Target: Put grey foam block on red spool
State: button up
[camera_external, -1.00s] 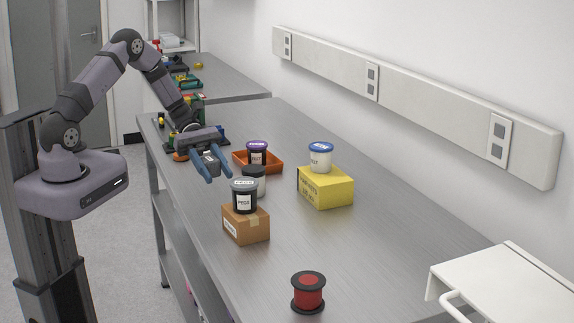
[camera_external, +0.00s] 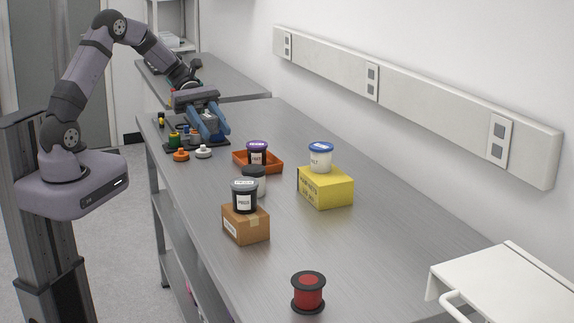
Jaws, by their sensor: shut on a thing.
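The grey foam block (camera_external: 210,122) is between the blue fingers of my gripper (camera_external: 215,134). My gripper is shut on it, over the far left part of the bench; the fingers partly hide the block. The red spool (camera_external: 308,293) stands upright on the bench at the near end, with black flanges at top and bottom. It is well apart from my gripper, and nothing is on top of it.
A dark tray of small parts (camera_external: 178,140) lies below and beside my gripper. An orange tray (camera_external: 272,165) holds a purple-lidded jar (camera_external: 257,151). A cardboard box (camera_external: 245,224) and a yellow box (camera_external: 327,190) each carry a jar. Bench around the spool is clear.

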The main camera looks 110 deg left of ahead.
jog(key=w+d+f+b, duration=0.2)
jog(key=w, duration=0.8)
jog(key=m+g+h+b, duration=0.1)
jog(key=b, duration=0.6)
send_over(316, 289)
notch_tip(316, 289, down, 2)
jog(key=shift+m, duration=0.3)
jog(key=shift+f+p, duration=1.2)
jog(key=shift+f, duration=4.35)
jog(key=shift+f, duration=0.1)
jog(key=o, duration=1.2)
jog(key=shift+a, duration=0.1)
